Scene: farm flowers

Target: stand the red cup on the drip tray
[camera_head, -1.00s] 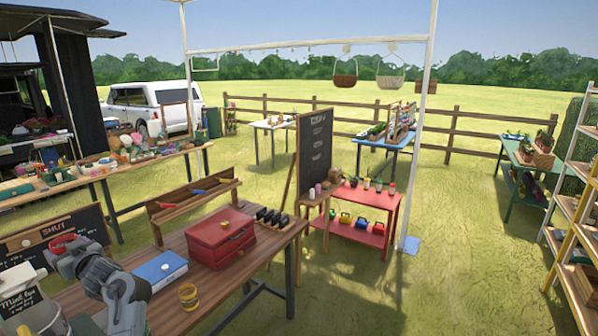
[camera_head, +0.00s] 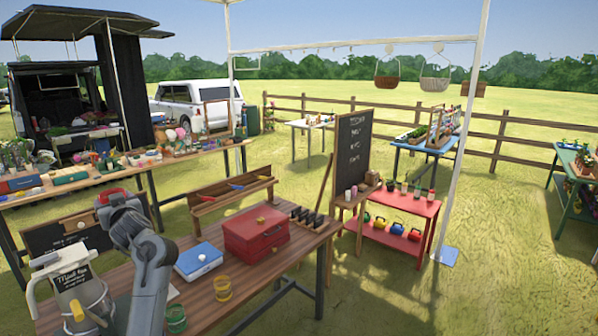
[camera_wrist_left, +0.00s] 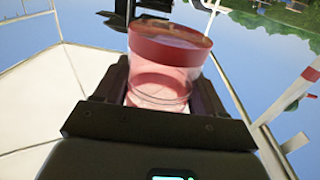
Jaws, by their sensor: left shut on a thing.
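The red cup (camera_wrist_left: 170,60) is clear with a wide red band and fills the middle of the left wrist view. My left gripper (camera_wrist_left: 160,105) is shut on it. In the head view my left gripper (camera_head: 117,208) is raised above the near left of the wooden table, behind the drink dispenser, and a bit of red cup (camera_head: 111,196) shows at its tip. The dispenser (camera_head: 82,292) has a dark written label and stands at the lower left. I cannot make out the drip tray; the dispenser and my arm cover that area. My right gripper is not in view.
A wooden tool trough (camera_head: 231,196) lies behind. Bare tabletop shows right of the yellow cups.

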